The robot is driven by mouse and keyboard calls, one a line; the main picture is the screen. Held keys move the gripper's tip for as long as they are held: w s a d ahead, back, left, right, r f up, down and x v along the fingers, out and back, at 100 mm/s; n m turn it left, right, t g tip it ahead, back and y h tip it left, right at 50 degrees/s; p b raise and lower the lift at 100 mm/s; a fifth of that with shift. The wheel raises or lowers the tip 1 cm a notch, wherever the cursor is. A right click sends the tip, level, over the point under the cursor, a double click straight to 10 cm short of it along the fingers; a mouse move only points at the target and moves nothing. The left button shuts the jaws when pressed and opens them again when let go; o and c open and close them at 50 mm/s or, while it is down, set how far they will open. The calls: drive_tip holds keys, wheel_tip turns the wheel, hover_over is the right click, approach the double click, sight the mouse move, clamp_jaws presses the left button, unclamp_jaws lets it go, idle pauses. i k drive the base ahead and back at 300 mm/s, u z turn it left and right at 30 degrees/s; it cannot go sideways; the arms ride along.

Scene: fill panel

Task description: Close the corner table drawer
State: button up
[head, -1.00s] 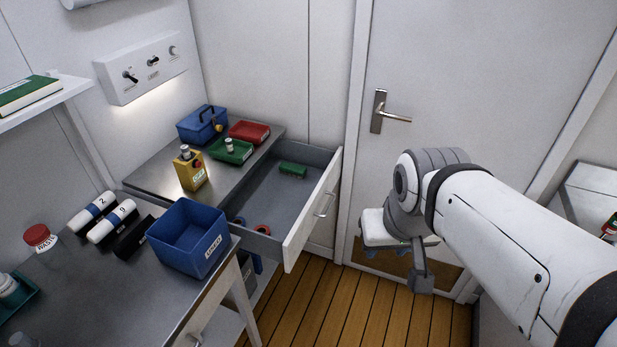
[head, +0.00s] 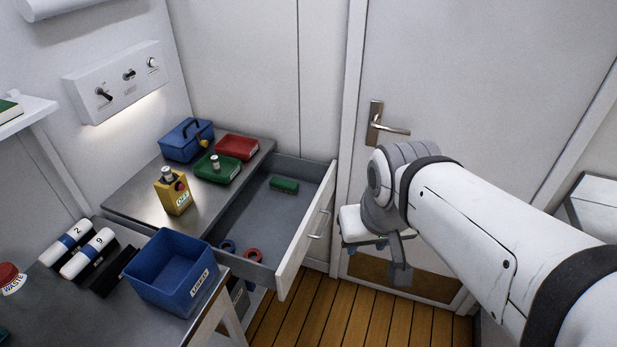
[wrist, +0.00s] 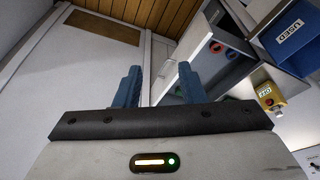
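The corner table drawer (head: 313,229) is pulled well out from the steel-topped corner table (head: 128,193). Its white front with a bar handle (head: 320,224) faces right. Inside lie a green block (head: 284,185) and a red ring (head: 253,255). My gripper hangs to the right of the drawer front, apart from it; its fingers are mostly hidden behind the wrist in the head view. In the wrist view my gripper (wrist: 158,84) shows two blue fingers spread apart with nothing between them. The drawer also shows in the wrist view (wrist: 212,65), beyond the right finger.
On the corner table stand a yellow box (head: 174,192), green tray (head: 218,168), red tray (head: 237,147) and blue toolbox (head: 186,139). A blue bin (head: 172,272) is on the nearer bench. A door (head: 450,90) stands behind my arm. Wooden floor (head: 330,316) is clear.

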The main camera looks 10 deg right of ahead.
sight(283, 226)
drive_tip(key=i, duration=0.65)
drive_tip(key=u, duration=0.05)
drive_tip(key=k, duration=1.3)
drive_tip(key=z, duration=0.45)
drive_tip(key=i, duration=1.7)
drive_tip(key=u, duration=0.2)
